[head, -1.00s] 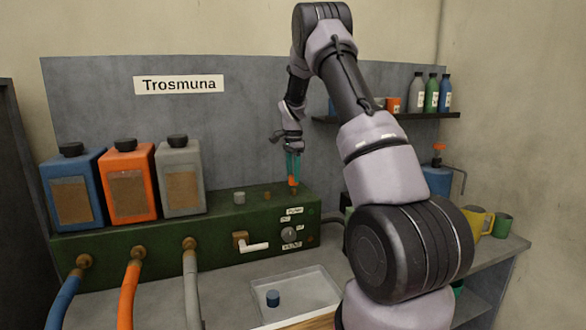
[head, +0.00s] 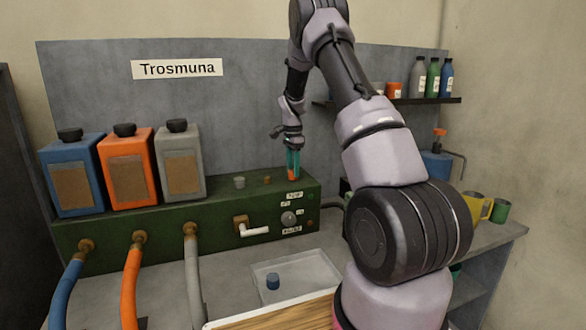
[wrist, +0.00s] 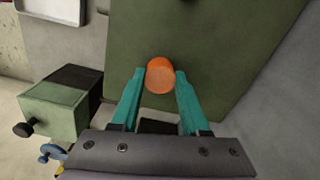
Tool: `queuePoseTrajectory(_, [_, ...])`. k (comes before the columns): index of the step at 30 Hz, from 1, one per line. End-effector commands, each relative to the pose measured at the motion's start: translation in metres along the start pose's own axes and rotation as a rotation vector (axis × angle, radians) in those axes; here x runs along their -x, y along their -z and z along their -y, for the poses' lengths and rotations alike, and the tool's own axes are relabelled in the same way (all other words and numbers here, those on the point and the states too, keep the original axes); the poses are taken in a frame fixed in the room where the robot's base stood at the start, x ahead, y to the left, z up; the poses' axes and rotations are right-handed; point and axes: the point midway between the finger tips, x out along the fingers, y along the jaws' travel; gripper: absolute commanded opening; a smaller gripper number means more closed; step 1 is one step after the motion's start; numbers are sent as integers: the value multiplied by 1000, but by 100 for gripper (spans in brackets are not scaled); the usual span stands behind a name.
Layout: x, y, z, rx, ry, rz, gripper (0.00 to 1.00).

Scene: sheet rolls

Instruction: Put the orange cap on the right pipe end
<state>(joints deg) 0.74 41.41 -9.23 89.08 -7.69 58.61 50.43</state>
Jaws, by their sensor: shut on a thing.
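My gripper (head: 293,161) has teal fingers shut on the orange cap (head: 292,178), over the right part of the green box's top (head: 215,192). In the wrist view the cap (wrist: 160,75) sits between the fingertips, with the green surface behind it. The cap looks close to the box top; I cannot tell whether it touches anything. The right pipe end is not visible, perhaps hidden by the cap. A bare brass pipe end (head: 267,180) stands left of it, and a grey cap (head: 239,182) farther left.
Blue, orange and grey canisters (head: 182,162) stand on the box's left part. A white-handled valve (head: 252,231) and a knob (head: 289,218) are on its front. A tray (head: 310,272) with a blue cap (head: 272,281) lies in front. Bottles (head: 432,78) stand on the shelf.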

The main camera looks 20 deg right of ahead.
Motion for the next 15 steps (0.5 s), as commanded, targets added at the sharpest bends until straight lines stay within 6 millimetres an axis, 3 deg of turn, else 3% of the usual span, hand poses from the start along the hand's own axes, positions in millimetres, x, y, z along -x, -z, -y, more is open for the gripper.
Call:
queuePoseTrajectory(3, [0, 0, 0, 0, 0, 0, 0])
queuePoseTrajectory(4, [0, 0, 0, 0, 0, 0, 49])
queuePoseTrajectory(6, [0, 0, 0, 0, 0, 0, 76])
queuePoseTrajectory(7, [0, 0, 0, 0, 0, 0, 80])
queuePoseTrajectory(15, [0, 0, 0, 0, 0, 0, 80])
